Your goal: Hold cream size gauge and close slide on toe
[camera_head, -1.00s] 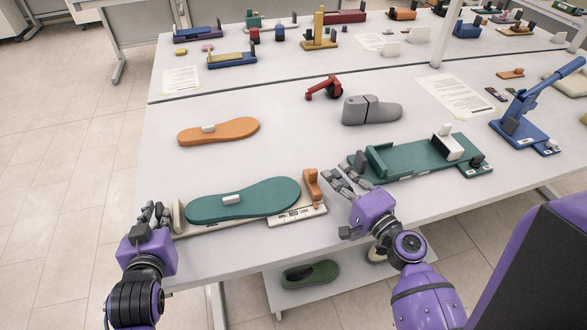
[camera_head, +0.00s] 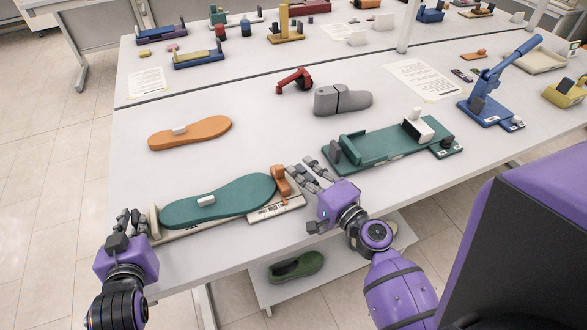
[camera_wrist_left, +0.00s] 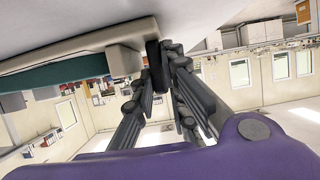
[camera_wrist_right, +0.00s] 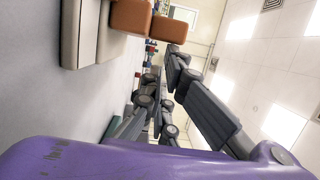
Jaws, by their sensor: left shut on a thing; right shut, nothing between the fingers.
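The cream size gauge (camera_head: 190,230) lies along the front table edge with a teal sole (camera_head: 235,198) on it. Its orange slide (camera_head: 281,184) stands at the toe end, at or very near the toe; contact is unclear. My left gripper (camera_head: 133,222) is shut on the gauge's heel end (camera_head: 153,222); the left wrist view shows the fingers at this cream block (camera_wrist_left: 125,62). My right gripper (camera_head: 308,175) is shut and empty, just right of the slide. The right wrist view shows the slide (camera_wrist_right: 130,15) beside its fingers (camera_wrist_right: 162,75); touch is unclear.
A green fixture (camera_head: 385,148) lies right of my right gripper. An orange sole (camera_head: 190,134), a grey shoe last (camera_head: 342,100) and a red tool (camera_head: 294,80) lie behind. A green shoe (camera_head: 296,267) sits on a lower shelf. Bare tabletop separates the soles.

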